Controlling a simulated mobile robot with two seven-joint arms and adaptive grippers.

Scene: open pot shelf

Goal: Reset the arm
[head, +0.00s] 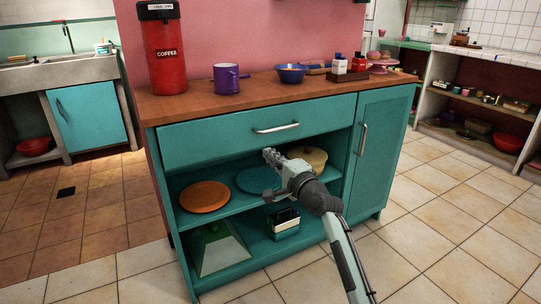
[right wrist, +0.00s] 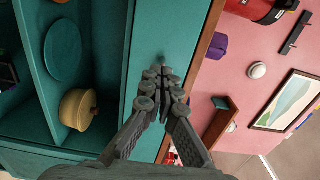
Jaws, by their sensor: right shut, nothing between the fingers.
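My right gripper (head: 272,156) is in front of the teal cabinet (head: 220,146), just below the drawer handle (head: 276,128) in the head view. It is shut and empty. In the right wrist view its fingertips (right wrist: 164,75) are together, with the drawer front behind them. The open shelf (head: 232,205) behind the gripper holds an orange plate (head: 204,196), a teal plate (head: 258,180) and a cream lidded pot (head: 308,157). The pot also shows in the right wrist view (right wrist: 79,109). My left gripper is not in view.
The wooden top (head: 190,103) bears a red coffee canister (head: 164,50), a purple mug (head: 227,79), a blue bowl (head: 291,73) and bottles. The lower shelf holds a green box-like item (head: 218,250) and a dark container (head: 284,223). The tiled floor (head: 430,240) at right is clear.

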